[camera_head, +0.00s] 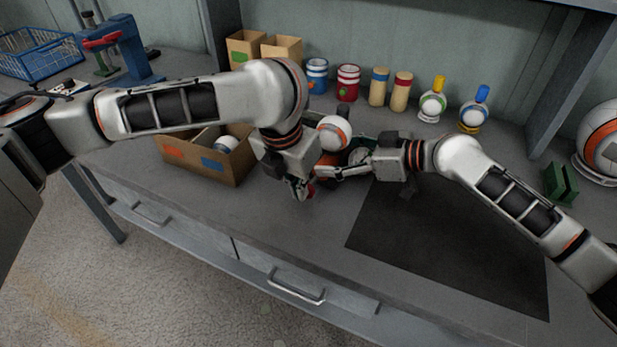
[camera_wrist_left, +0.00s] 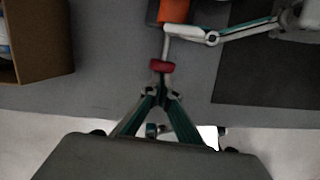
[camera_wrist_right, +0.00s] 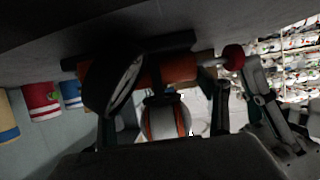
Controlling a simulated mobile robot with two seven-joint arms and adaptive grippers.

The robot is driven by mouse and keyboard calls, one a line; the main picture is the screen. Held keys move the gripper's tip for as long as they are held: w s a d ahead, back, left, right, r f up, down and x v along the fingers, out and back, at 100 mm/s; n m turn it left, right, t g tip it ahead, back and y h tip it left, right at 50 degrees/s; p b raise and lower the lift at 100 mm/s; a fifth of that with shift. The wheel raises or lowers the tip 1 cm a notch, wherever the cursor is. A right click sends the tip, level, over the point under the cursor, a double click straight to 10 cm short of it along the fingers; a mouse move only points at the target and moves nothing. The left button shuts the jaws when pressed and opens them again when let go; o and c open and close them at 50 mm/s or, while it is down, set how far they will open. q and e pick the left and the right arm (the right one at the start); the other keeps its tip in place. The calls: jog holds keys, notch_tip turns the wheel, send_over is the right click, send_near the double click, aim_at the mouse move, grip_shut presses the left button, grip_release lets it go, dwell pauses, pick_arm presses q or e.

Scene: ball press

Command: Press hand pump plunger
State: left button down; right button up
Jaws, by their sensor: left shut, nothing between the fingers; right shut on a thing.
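The hand pump has an orange body (camera_wrist_right: 170,70) and a plunger with a red handle (camera_wrist_left: 161,66). Its body also shows in part in the left wrist view (camera_wrist_left: 174,11). My right gripper (camera_wrist_left: 180,31) comes in from the right and is shut on the pump. My left gripper (camera_wrist_left: 160,94) is shut and empty. Its fingertips are at the near side of the red handle, very close to it; I cannot tell if they touch. In the head view the red handle (camera_head: 310,190) is partly hidden by my left gripper.
A white ball with an orange band (camera_head: 334,130) sits by the pump. An open cardboard box (camera_head: 205,165) is to the left. A dark mat (camera_head: 445,250) lies to the right. Cans, bottles and cartons line the back wall. The table's front edge is near.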

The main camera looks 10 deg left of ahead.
pick_arm(q)
jog(key=d+v, duration=0.1)
jog(key=v, duration=0.8)
jog(key=shift+a+r, duration=0.35)
jog(key=shift+a, duration=0.15)
pick_arm(e)
jog(key=shift+s+f, duration=0.2)
jog(key=shift+f, duration=0.45)
pick_arm(q)
jog(key=shift+s, duration=0.1)
pick_arm(e)
jog(key=o, duration=1.7)
jog(key=shift+w, duration=0.1)
jog(key=shift+r, duration=0.4)
pick_arm(q)
jog(key=shift+r, duration=0.1)
pick_arm(e)
jog(key=shift+w+r, duration=0.1)
